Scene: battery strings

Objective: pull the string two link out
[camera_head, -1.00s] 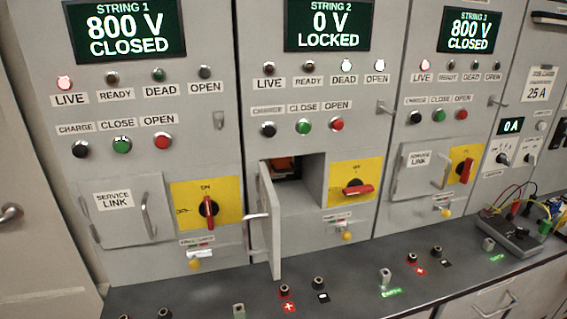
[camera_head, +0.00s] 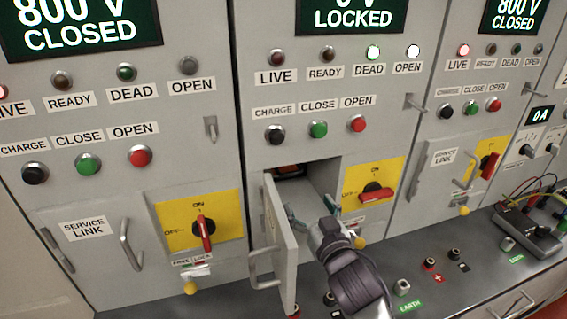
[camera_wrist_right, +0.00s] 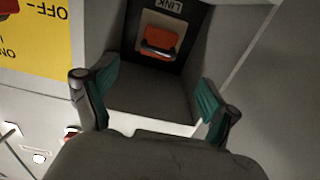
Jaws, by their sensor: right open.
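The string two link (camera_wrist_right: 160,42) is an orange block with a dark handle bar at the back of an open recess, under a "LINK" label, in the right wrist view. In the head view only a sliver of the link (camera_head: 290,171) shows. The recess door (camera_head: 281,240) stands swung open toward me. My right gripper (camera_head: 312,215) is at the mouth of the recess, right of the door. In the right wrist view its two teal fingers (camera_wrist_right: 158,95) are spread wide with nothing between them, and the link lies beyond them. My left gripper is not in view.
The open door with its handle (camera_head: 264,268) stands close to the left of my right gripper. A yellow panel with a red rotary switch (camera_head: 377,192) is to the right. The bench (camera_head: 440,262) carries terminals below.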

